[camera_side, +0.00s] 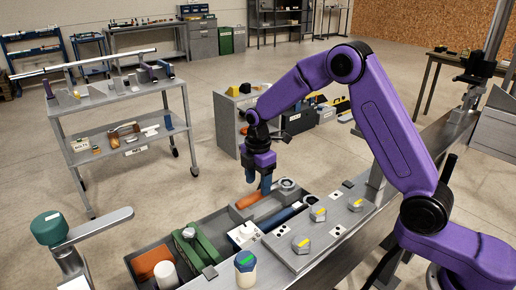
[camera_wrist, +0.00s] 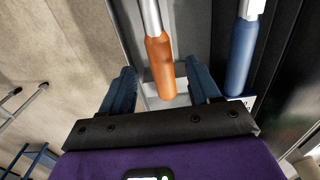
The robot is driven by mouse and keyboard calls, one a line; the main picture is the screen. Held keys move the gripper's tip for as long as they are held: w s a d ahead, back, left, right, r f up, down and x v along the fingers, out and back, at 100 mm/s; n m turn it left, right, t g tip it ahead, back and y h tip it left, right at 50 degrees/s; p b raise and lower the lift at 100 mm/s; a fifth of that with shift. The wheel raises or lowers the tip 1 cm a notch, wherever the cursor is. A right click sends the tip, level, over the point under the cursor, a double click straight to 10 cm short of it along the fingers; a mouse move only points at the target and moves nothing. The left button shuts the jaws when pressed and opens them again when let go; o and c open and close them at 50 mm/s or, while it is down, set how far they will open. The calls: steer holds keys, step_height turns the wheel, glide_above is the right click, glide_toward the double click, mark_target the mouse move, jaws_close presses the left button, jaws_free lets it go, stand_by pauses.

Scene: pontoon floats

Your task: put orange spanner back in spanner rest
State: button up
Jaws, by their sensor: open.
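The orange spanner lies in the grey tray in the side view; its orange handle (camera_side: 248,200) shows below and left of my gripper (camera_side: 259,187). In the wrist view the orange handle (camera_wrist: 160,62), with a pale metal shaft beyond it, lies between and ahead of the blue fingers of my gripper (camera_wrist: 160,80). The fingers are apart with nothing held. A blue-handled spanner (camera_wrist: 240,60) lies to the right, and its blue handle (camera_side: 283,216) shows in the side view. I cannot tell for certain which part is the spanner rest.
The tray also holds a green case (camera_side: 200,243), an orange block (camera_side: 150,262) and a white cylinder (camera_side: 166,274). A grey plate (camera_side: 290,258) with several yellow-marked hexagonal bolts lies to its right. A teal-capped post (camera_side: 47,228) with an arm stands at left.

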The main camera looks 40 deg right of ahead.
step_height(320, 180, up, 12)
steer(key=s+m, duration=0.1)
steer(key=s, duration=0.8)
steer(key=s+m, duration=0.1)
steer(key=s, duration=0.8)
steer(key=s+m, duration=0.2)
steer(key=s, duration=0.7)
steer(key=shift+f, duration=0.1)
steer(key=s+d+f+m, duration=0.1)
steer(key=s+d, duration=0.3)
steer(key=s, duration=0.5)
steer(key=shift+s+d+f, duration=0.3)
steer(key=shift+d+f, duration=0.1)
steer(key=shift+f, duration=0.2)
